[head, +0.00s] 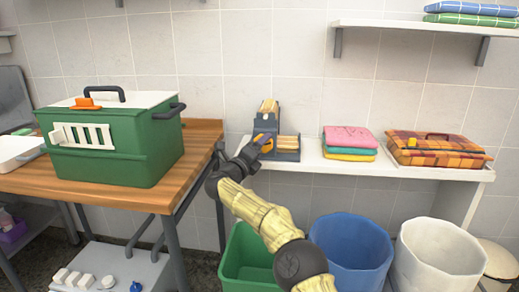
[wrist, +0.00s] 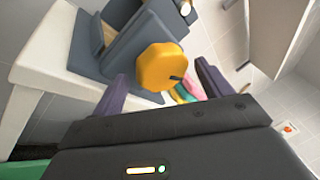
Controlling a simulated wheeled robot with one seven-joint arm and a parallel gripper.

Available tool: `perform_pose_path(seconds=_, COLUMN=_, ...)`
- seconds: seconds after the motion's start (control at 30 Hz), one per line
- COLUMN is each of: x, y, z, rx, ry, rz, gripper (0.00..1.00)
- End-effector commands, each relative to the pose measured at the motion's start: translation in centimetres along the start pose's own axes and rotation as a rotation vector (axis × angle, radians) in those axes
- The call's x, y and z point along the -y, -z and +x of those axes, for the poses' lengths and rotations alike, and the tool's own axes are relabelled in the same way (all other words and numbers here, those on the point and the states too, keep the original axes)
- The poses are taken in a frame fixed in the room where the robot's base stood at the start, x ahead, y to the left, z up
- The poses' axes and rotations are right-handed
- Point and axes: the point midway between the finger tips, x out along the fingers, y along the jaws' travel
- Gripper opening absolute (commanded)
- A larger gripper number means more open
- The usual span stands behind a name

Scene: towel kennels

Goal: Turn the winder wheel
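My gripper (head: 257,143) is at the wheel. In the wrist view my gripper (wrist: 165,84) is open, with one dark finger on each side of the wheel. I cannot tell whether either finger touches it.
Folded towels (head: 350,141) and a plaid basket (head: 437,149) sit on the white shelf (head: 400,172). Green (head: 244,262), blue (head: 352,250) and white (head: 440,255) bins stand below. A green carrier (head: 115,140) is on the wooden table (head: 195,150) at left.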

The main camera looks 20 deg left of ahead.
Motion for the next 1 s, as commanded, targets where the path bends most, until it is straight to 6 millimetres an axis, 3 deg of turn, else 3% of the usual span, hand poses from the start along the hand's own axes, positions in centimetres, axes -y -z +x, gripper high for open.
perform_pose_path(seconds=0.47, x=0.1, y=-0.1, z=-0.9, rx=0.002, ry=0.001, rz=0.000, gripper=0.77)
perform_pose_path(seconds=0.67, x=0.2, y=-0.1, z=-2.9, rx=0.003, ry=0.003, rz=-0.001, gripper=0.77)
perform_pose_path(seconds=1.0, x=0.2, y=-0.2, z=-7.8, rx=0.004, ry=0.000, rz=-0.001, gripper=0.77)
